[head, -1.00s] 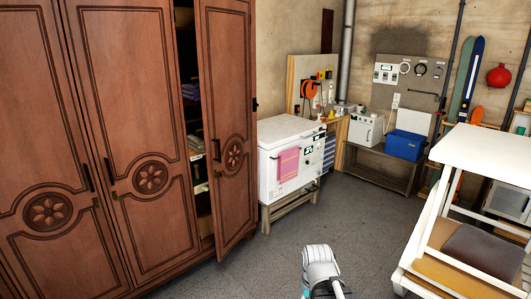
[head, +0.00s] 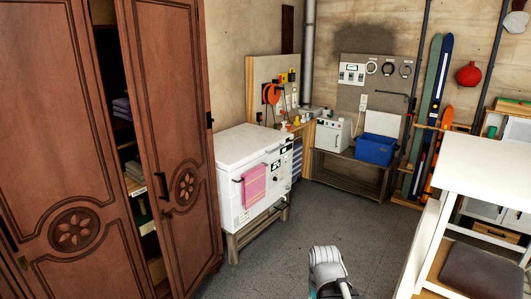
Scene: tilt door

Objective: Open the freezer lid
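The white chest freezer (head: 236,196) stands on a low wooden stand against the back wall, right of the wardrobe. Its white lid (head: 240,145) looks shut. A pink towel (head: 254,186) hangs on its front, and a dark panel with controls shows at the front right. A white part of my arm (head: 328,268) shows at the bottom centre, well short of the freezer. My gripper is not visible.
A brown wardrobe (head: 70,130) with one door (head: 170,140) ajar stands at the left. A white table (head: 490,165) with a stool (head: 480,272) is at the right. Grey floor (head: 270,260) lies open between them. A blue crate (head: 376,149) sits on a low bench at the back.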

